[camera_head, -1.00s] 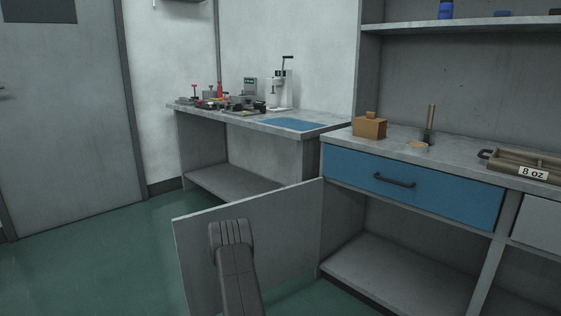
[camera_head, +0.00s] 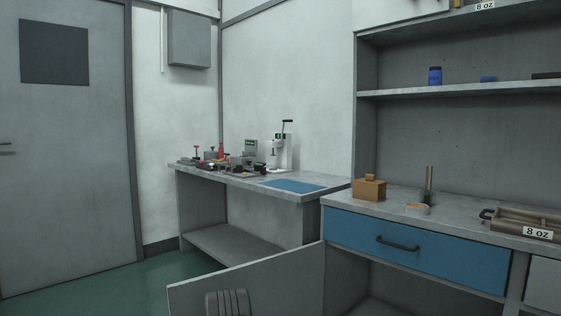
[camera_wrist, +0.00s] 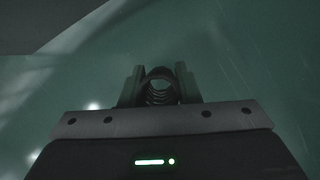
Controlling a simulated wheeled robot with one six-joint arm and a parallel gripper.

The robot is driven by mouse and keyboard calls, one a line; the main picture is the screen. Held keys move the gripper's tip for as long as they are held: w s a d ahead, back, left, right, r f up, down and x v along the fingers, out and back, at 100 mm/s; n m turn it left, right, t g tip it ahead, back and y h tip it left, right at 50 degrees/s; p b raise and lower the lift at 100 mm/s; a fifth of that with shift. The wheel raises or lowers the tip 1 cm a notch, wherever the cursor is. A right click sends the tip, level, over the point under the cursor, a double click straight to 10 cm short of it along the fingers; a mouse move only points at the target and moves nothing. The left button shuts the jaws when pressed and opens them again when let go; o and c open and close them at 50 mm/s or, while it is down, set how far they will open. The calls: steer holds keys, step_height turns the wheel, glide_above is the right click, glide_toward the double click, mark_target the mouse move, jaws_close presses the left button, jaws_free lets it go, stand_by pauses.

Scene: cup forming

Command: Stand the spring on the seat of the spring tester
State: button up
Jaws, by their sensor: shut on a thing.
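My gripper (camera_wrist: 160,78) shows in the wrist view, with its two fingers shut on the dark coil spring (camera_wrist: 160,95). The spring sits between the fingers, and I look into its round open end. Green floor lies behind it. In the head view, a pale upright device with a dark lever (camera_head: 281,152) stands at the back right of the far bench; it looks like the spring tester. Its seat is too small to make out.
The far bench (camera_head: 240,181) holds several small tools and a blue mat (camera_head: 293,187). An open grey cabinet door (camera_head: 270,272) juts out in front. A wooden box (camera_head: 369,190) and an 8 oz tray (camera_head: 525,222) stand on the right counter. Open floor (camera_head: 120,290) lies left.

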steer(key=shift+r, duration=0.1)
steer(key=shift+w+d+r+m+h, duration=0.3)
steer(key=shift+w+d+r+m, duration=0.1)
steer(key=shift+d+r+m, duration=0.2)
steer(key=s+d+r+m+g+h, duration=0.1)
steer(key=d+r+m+g+h, duration=0.35)
steer(key=d+r+m, duration=1.25)
steer(key=s+a+r+m+g+y+p, duration=0.35)
steer(key=s+r+m, duration=1.1)
steer(key=m, duration=0.55)
step_height(320, 180, up, 26)
steer(key=s+p, duration=0.1)
steer(key=p, duration=3.5)
steer(key=shift+s+d+f+g+y, duration=0.15)
steer(key=shift+g+y, duration=0.15)
steer(key=shift+g, duration=0.1)
